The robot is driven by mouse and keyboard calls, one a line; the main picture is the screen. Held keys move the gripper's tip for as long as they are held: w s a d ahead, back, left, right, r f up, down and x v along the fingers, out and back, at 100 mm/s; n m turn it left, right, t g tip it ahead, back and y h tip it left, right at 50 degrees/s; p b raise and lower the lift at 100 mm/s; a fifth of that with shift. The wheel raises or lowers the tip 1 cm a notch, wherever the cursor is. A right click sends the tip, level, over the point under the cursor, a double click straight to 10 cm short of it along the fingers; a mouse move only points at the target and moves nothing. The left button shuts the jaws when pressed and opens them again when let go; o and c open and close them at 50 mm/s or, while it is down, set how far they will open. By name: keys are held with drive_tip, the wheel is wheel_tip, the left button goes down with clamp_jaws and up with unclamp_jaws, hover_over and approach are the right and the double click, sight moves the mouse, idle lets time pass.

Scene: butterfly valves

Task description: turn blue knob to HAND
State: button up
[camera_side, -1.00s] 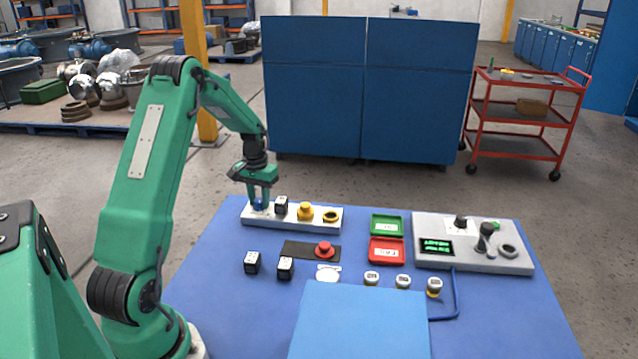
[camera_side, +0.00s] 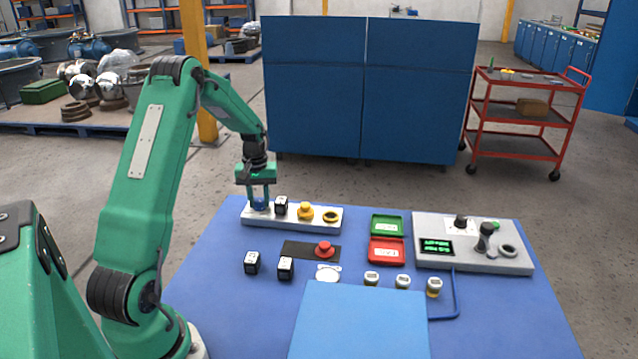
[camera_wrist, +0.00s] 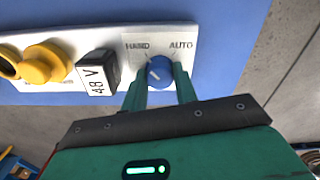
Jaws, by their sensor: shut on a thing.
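The blue knob (camera_wrist: 160,69) sits on a white plate marked HAND on the left and AUTO on the right in the wrist view. A small pale mark shows on the knob, but I cannot tell for sure which label it points at. My gripper (camera_wrist: 161,82) is shut on the knob, with one green finger on either side of it. In the side view my gripper (camera_side: 259,204) reaches straight down to the knob at the left end of the white panel (camera_side: 289,223). The fingers cover part of the knob there.
A black block marked 48 V (camera_wrist: 97,73) stands close beside the knob, with a yellow button (camera_wrist: 46,62) beyond it. Two loose dark blocks, a red button (camera_side: 324,248) and red and green trays lie further off on the blue table. A grey control box (camera_side: 472,258) stands at right.

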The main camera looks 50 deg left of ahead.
sight(259, 200)
drive_tip(key=o, duration=1)
drive_tip(key=shift+c, duration=0.2)
drive_tip(key=shift+r, duration=0.15)
drive_tip(key=shift+r, duration=3.8)
